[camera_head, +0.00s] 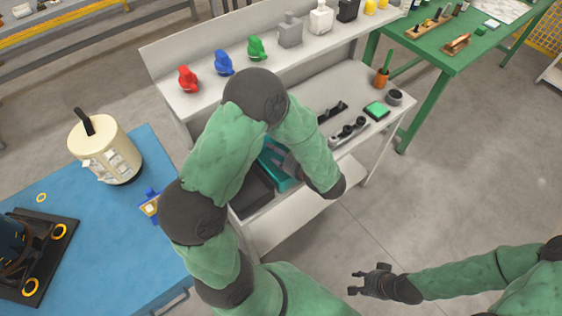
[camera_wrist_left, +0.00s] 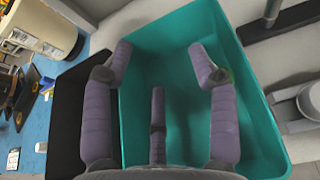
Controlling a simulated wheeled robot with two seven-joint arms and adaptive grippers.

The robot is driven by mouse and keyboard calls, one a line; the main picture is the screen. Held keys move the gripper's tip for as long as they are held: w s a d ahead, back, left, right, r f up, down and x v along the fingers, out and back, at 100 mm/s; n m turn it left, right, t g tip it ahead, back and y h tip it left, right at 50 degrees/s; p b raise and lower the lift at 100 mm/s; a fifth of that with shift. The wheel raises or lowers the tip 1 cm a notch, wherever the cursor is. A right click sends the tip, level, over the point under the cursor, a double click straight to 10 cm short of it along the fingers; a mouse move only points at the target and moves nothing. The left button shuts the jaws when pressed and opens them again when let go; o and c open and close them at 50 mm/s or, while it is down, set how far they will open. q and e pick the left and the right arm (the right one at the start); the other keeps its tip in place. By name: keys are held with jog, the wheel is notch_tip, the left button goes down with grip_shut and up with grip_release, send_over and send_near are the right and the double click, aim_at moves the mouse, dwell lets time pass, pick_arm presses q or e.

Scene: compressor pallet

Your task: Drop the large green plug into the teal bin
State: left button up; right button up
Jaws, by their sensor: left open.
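The teal bin (camera_wrist_left: 272,140) fills most of the left wrist view, under my left gripper (camera_wrist_left: 160,50). In the head view the teal bin (camera_head: 272,162) is partly hidden behind my left arm. My left gripper is open, its fingers spread over the bin with nothing between them. A green knobbed part (camera_head: 256,47) stands on the upper shelf. My right gripper (camera_head: 354,281) is open and empty over the floor.
A black tray (camera_wrist_left: 80,115) adjoins the bin's left side. Red (camera_head: 188,78) and blue (camera_head: 224,62) parts stand on the shelf. A cream canister (camera_head: 118,155) stands on the blue table (camera_head: 60,190).

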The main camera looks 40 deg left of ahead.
pick_arm(q)
jog(key=v, duration=1.2)
dwell(0.3)
